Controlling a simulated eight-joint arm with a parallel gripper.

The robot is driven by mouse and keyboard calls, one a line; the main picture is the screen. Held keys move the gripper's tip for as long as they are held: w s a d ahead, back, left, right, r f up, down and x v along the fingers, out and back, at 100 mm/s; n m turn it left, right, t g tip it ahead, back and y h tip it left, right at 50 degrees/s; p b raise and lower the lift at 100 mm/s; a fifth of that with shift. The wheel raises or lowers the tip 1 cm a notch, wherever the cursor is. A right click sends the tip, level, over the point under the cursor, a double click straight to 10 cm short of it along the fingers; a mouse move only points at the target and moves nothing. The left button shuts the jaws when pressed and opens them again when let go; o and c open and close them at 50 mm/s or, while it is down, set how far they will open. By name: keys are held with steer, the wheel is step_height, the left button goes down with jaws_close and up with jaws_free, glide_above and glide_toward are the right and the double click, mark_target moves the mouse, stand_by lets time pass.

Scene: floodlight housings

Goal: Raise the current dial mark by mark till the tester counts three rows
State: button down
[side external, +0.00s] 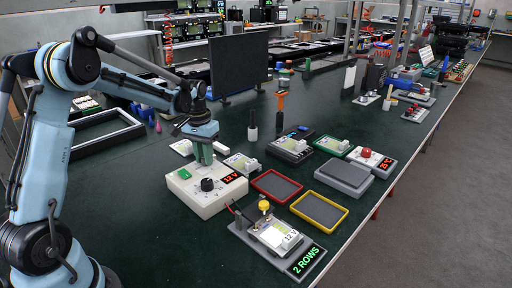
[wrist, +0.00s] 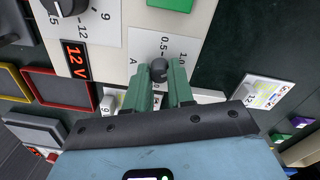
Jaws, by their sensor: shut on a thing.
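The white supply box (side external: 205,192) has a red 12 V display (side external: 234,177), which also shows in the wrist view (wrist: 75,61). My gripper (wrist: 161,75) is shut on this dial, one green finger on each side. The dial's pointer setting is hard to read. In the side view my gripper (side external: 204,160) stands upright over the box's back part and hides the dial. The tester (side external: 272,236), a grey base with a lit board, shows 2 ROWS in green (side external: 307,260).
A second, larger black dial (side external: 207,184) and a green button (side external: 184,174) sit on the box near my gripper. Red (side external: 258,185) and yellow (side external: 339,225) rimmed trays lie to the right. A dark upright panel (side external: 239,62) stands behind.

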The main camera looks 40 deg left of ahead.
stand_by(0.4)
steer(key=c, duration=1)
jaws_free()
steer(key=shift+r, duration=0.1)
steer(key=r, duration=1.2)
steer(key=shift+a, duration=0.2)
